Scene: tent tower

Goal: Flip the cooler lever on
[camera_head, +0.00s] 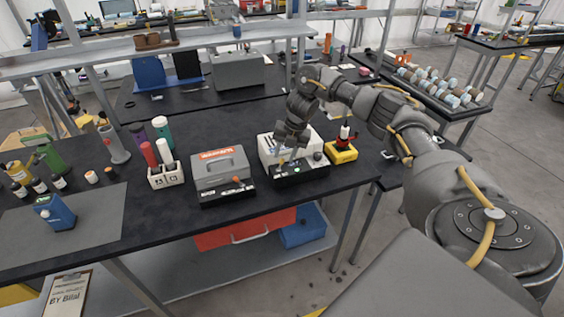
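A white box-shaped device with a black front panel (315,172) stands near the table's front edge; I cannot tell for certain that it is the cooler. A small light-coloured part shows on its panel, but a lever is too small to make out. My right gripper (287,151) points down right over the left part of this device, close to its panel. Whether it touches anything, and whether its fingers are open, cannot be made out. A grey device with an orange label (217,160) and a black front panel stands to the left. My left gripper is not in view.
A white holder with red and white cylinders (166,176) and several bottles are at left. A raised shelf (112,52) runs behind. The table behind the grey device is clear.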

